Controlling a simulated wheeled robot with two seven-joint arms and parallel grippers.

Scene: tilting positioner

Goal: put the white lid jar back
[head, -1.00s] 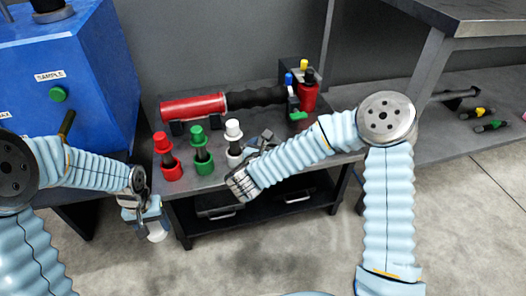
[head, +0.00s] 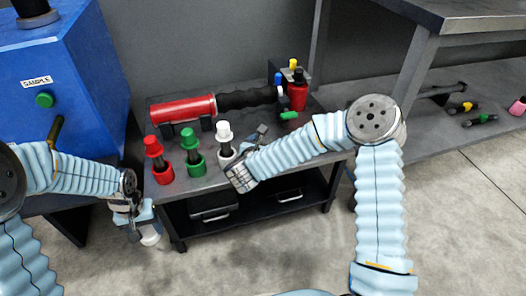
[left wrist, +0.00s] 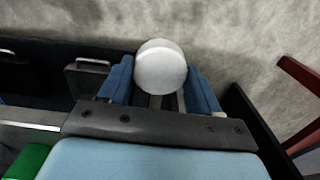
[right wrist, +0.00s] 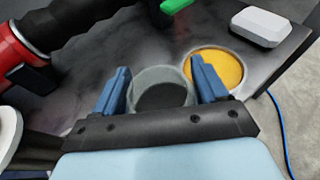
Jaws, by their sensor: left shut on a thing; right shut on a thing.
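A round white lid-like thing (left wrist: 161,66) is held between the fingers of my left gripper (left wrist: 160,88). In the head view my left gripper (head: 134,222) hangs beside the table's front left corner, with the white thing (head: 150,239) at its lower end. An orange disc (right wrist: 216,68) lies just right of that load in the right wrist view.
Red (head: 153,145), green (head: 190,138) and white (head: 224,132) capped posts stand along the table's front left. A red roller (head: 184,108) lies behind them. A blue machine (head: 50,60) stands at the left. A white block (right wrist: 262,26) lies near the table edge.

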